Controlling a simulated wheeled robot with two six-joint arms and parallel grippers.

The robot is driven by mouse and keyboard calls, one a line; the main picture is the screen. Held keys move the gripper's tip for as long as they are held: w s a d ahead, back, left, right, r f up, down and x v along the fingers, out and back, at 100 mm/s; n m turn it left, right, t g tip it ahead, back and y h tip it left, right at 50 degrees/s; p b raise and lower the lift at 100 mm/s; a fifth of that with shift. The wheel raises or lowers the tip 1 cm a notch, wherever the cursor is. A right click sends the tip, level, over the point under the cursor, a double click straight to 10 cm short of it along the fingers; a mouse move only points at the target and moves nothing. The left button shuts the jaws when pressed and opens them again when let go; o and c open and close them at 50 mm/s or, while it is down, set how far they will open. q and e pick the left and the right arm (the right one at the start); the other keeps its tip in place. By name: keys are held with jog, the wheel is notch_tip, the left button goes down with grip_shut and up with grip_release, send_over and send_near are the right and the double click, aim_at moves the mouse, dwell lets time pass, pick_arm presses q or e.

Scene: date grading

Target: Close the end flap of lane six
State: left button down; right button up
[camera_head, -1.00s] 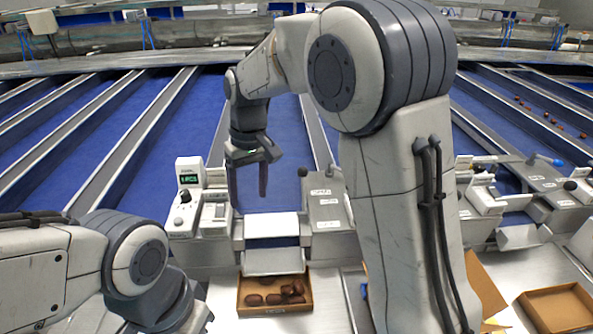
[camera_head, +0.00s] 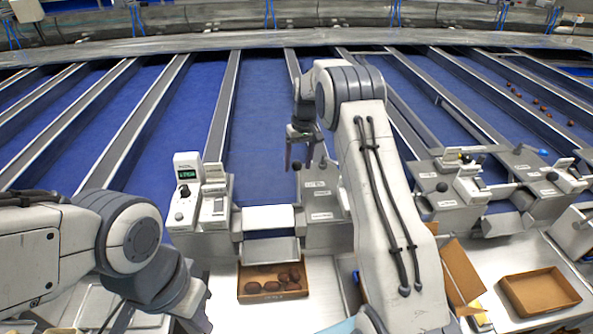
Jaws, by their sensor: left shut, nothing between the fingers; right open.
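A lane end stands at the centre, with a white flap-like plate (camera_head: 268,218) across it and a sloping grey chute plate (camera_head: 268,250) below, a dark blue gap between them. I cannot read a lane number, so I cannot tell whether this is lane six. My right gripper (camera_head: 305,160) is open and empty, fingers pointing down, above and beyond the grey box at the right of this lane end and apart from the flap. My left arm enters at lower left, and its gripper is out of the picture below.
A cardboard box (camera_head: 273,294) with several brown dates sits under the chute. A control unit with a green display (camera_head: 188,172) stands left of the lane end, a grey box with a black knob (camera_head: 320,212) right. An empty cardboard tray (camera_head: 540,307) lies at lower right.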

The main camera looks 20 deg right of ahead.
jog(key=shift+a+f+p, duration=0.15)
jog(key=shift+f+p, duration=0.2)
jog(key=shift+f, duration=0.85)
jog(key=shift+a+f+p, duration=0.15)
jog(key=shift+f+p, duration=0.2)
jog(key=shift+f, duration=0.8)
jog(key=shift+c, duration=0.3)
grip_shut()
